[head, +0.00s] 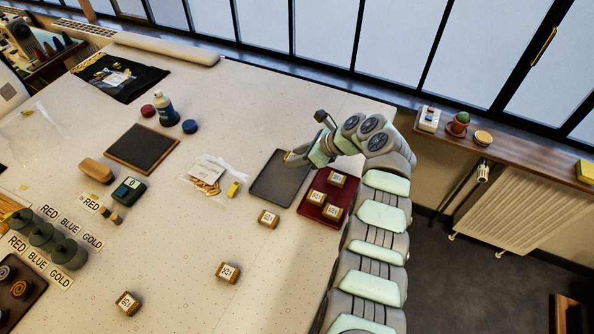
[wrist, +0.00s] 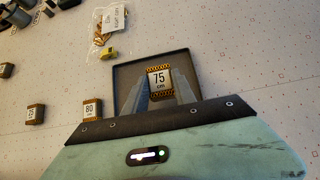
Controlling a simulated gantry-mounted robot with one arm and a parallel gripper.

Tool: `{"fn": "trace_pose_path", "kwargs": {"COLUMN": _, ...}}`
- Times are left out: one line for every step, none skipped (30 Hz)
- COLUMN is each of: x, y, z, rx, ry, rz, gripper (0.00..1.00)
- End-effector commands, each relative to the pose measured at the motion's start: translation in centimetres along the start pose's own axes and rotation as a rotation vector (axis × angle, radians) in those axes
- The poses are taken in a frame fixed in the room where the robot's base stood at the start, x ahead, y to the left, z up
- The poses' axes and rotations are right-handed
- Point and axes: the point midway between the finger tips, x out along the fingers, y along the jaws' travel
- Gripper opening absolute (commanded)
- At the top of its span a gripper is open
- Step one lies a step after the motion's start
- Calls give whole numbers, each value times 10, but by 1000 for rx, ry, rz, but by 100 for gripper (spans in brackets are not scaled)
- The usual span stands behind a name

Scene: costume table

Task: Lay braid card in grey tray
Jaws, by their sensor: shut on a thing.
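The grey tray (head: 272,185) is a shallow dark tray near the table's right side; its rim also shows in the wrist view (wrist: 119,76). My gripper (head: 289,158) is over the tray's far part. In the wrist view my gripper (wrist: 160,92) is shut on a braid card (wrist: 159,81) marked 75 cm, with gold and dark braid at its top and bottom. The card appears inside the tray's outline. I cannot tell whether it touches the tray floor.
A red tray (head: 346,214) with three braid cards stands right of the grey tray. Loose cards lie nearby, one marked 80 cm (wrist: 91,109). A plastic bag (head: 212,172) and a yellow item (head: 233,189) lie to the left. The table between the loose cards is clear.

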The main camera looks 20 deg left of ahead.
Motion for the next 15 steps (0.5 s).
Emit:
{"fn": "trace_pose_path", "kwargs": {"x": 8, "y": 1, "z": -8, "rx": 3, "ry": 1, "rz": 2, "gripper": 0}}
{"fn": "trace_pose_path", "kwargs": {"x": 12, "y": 1, "z": -12, "rx": 2, "ry": 1, "rz": 2, "gripper": 0}}
{"fn": "trace_pose_path", "kwargs": {"x": 16, "y": 0, "z": -15, "rx": 2, "ry": 2, "rz": 3, "gripper": 0}}
{"fn": "trace_pose_path", "kwargs": {"x": 18, "y": 0, "z": -17, "rx": 1, "ry": 2, "rz": 2, "gripper": 0}}
{"fn": "trace_pose_path", "kwargs": {"x": 19, "y": 0, "z": -18, "rx": 0, "ry": 1, "rz": 1, "gripper": 0}}
{"fn": "trace_pose_path", "kwargs": {"x": 20, "y": 0, "z": -20, "rx": -1, "ry": 1, "rz": 0, "gripper": 0}}
{"fn": "trace_pose_path", "kwargs": {"x": 21, "y": 0, "z": -20, "rx": -1, "ry": 1, "rz": -1, "gripper": 0}}
{"fn": "trace_pose_path", "kwargs": {"x": 22, "y": -1, "z": -22, "rx": -1, "ry": 1, "rz": -1, "gripper": 0}}
{"fn": "trace_pose_path", "kwargs": {"x": 24, "y": -1, "z": -24, "rx": 0, "ry": 1, "rz": -2, "gripper": 0}}
{"fn": "trace_pose_path", "kwargs": {"x": 26, "y": -1, "z": -26, "rx": 0, "ry": 1, "rz": -2, "gripper": 0}}
{"fn": "trace_pose_path", "kwargs": {"x": 29, "y": -1, "z": -29, "rx": 0, "ry": 1, "rz": -2, "gripper": 0}}
{"fn": "trace_pose_path", "kwargs": {"x": 34, "y": 0, "z": -33, "rx": -1, "ry": 1, "rz": -1, "gripper": 0}}
{"fn": "trace_pose_path", "kwargs": {"x": 38, "y": 0, "z": -37, "rx": 0, "ry": 1, "rz": 1, "gripper": 0}}
{"fn": "trace_pose_path", "kwargs": {"x": 41, "y": 0, "z": -40, "rx": 1, "ry": 1, "rz": 2, "gripper": 0}}
{"fn": "trace_pose_path", "kwargs": {"x": 45, "y": 1, "z": -44, "rx": 1, "ry": 2, "rz": 4, "gripper": 0}}
